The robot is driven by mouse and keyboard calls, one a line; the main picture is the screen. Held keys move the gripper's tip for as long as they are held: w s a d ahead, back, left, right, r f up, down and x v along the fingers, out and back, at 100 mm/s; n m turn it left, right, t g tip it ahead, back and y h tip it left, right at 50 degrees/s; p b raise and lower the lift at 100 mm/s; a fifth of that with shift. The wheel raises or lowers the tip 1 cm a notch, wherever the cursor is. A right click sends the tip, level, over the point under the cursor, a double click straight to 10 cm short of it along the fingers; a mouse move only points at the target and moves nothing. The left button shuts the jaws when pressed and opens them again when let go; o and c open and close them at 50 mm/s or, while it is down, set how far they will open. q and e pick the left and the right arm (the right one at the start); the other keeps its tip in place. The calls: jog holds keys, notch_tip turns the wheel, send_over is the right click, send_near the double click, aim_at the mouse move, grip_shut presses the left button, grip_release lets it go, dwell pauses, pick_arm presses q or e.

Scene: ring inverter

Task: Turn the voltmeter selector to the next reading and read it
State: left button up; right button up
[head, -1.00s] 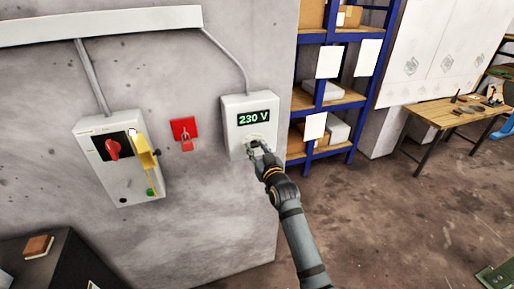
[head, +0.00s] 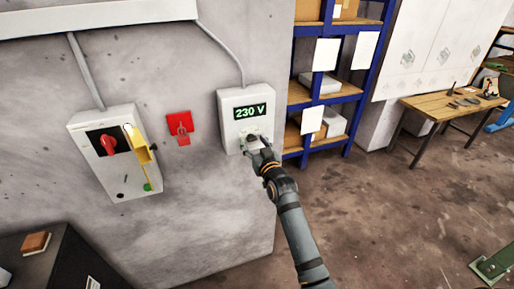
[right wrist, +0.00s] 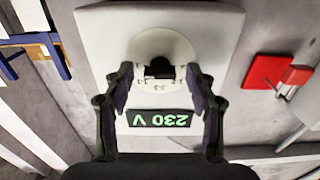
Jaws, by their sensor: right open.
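The voltmeter (head: 234,123) is a white box on the grey wall. Its dark display (head: 250,111) reads "230 V" in green; in the right wrist view the display (right wrist: 160,118) appears upside down. The selector is a small dark knob (right wrist: 159,68) on a pale round plate (right wrist: 163,45). My right gripper (head: 257,143) is at the lower part of the voltmeter, in front of the selector. In the right wrist view its open fingers (right wrist: 160,75) stand on either side of the knob, with gaps visible. My left gripper is not in view.
A switch box (head: 115,160) with a red rotary handle and yellow part hangs on the wall at left. A red plate with a padlock (head: 180,127) sits between the boxes. A blue shelf rack (head: 325,85) stands right. A dark cabinet (head: 50,262) is at lower left.

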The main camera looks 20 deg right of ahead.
jog(key=s, duration=1.1)
jog(key=shift+s+d, duration=0.2)
jog(key=shift+s, duration=0.1)
jog(key=shift+f, duration=0.1)
jog(key=s+f+g+b, duration=0.1)
jog(key=s+f+g, duration=0.2)
jog(key=f, duration=1.1)
jog(key=s+d+f+g, duration=0.1)
jog(key=s+f+g, duration=0.15)
jog(key=f, duration=1.05)
jog(key=s+f+g+b, duration=0.1)
jog(key=s+f+g, duration=0.2)
jog(key=f, duration=1.1)
jog(key=s+d+f+g, duration=0.3)
jog(key=s+f+g, duration=0.1)
jog(key=s+f, duration=1.2)
jog(key=s+d+f+g, duration=0.1)
jog(key=s+f, duration=0.2)
jog(key=s, duration=0.4)
jog(key=s+d+f+g+h+b, duration=0.1)
jog(key=s+f+g, duration=0.1)
jog(key=s, duration=0.5)
jog(key=s+d+f+g, duration=0.1)
jog(key=s+d+f, duration=0.1)
jog(key=s+f, duration=0.2)
jog(key=s, duration=0.3)
jog(key=shift+b, duration=0.35)
